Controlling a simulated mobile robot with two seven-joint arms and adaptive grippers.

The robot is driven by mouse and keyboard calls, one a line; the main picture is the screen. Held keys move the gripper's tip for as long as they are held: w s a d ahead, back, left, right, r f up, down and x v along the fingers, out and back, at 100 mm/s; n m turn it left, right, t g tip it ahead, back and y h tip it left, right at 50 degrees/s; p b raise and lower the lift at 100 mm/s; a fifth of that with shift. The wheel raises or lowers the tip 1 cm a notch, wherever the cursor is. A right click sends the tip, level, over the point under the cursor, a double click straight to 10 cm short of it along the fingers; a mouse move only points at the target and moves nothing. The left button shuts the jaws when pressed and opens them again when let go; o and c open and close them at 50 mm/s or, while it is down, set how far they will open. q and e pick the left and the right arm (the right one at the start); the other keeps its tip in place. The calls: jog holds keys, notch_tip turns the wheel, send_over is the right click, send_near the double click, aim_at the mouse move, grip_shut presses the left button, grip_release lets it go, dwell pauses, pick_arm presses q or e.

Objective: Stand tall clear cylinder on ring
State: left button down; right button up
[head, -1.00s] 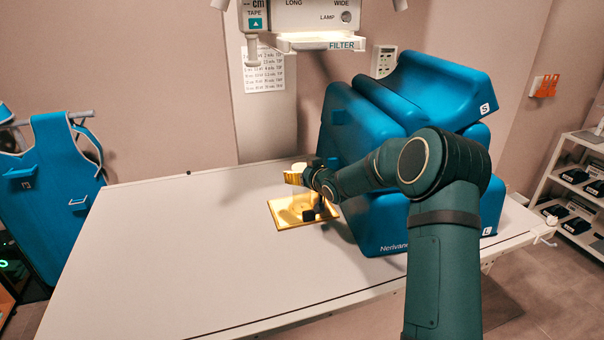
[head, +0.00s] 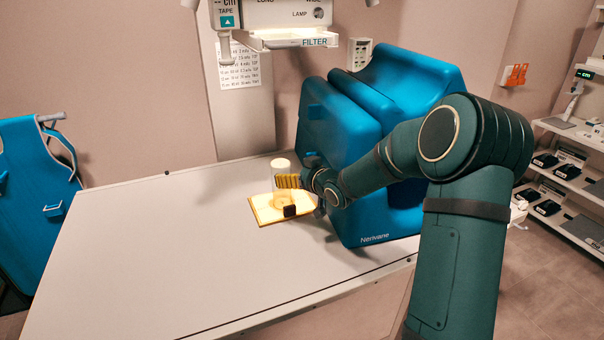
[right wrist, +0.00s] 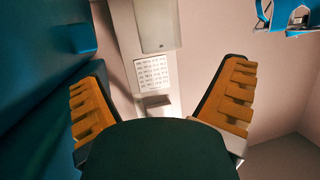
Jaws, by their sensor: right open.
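A tall clear cylinder (head: 265,180) with a pale top stands upright on a yellowish board (head: 262,213) on the table. A round ring (head: 284,202) shows faintly at its foot; whether the cylinder sits exactly in it I cannot tell. My right gripper (head: 283,182) is beside the cylinder at mid-height, its yellow finger pads partly overlapping it in the head view. In the right wrist view its two fingers (right wrist: 160,98) are wide apart, with no cylinder visible between them. Contact cannot be told. My left gripper is not in view.
Large blue cushions (head: 325,135) stand just right of the board, close to my right arm. A small black block (head: 290,211) is at the board's front. A filter fixture (head: 290,38) hangs above. The white table (head: 150,250) is clear on the left and front.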

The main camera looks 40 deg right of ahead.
jog(key=shift+v, duration=1.25)
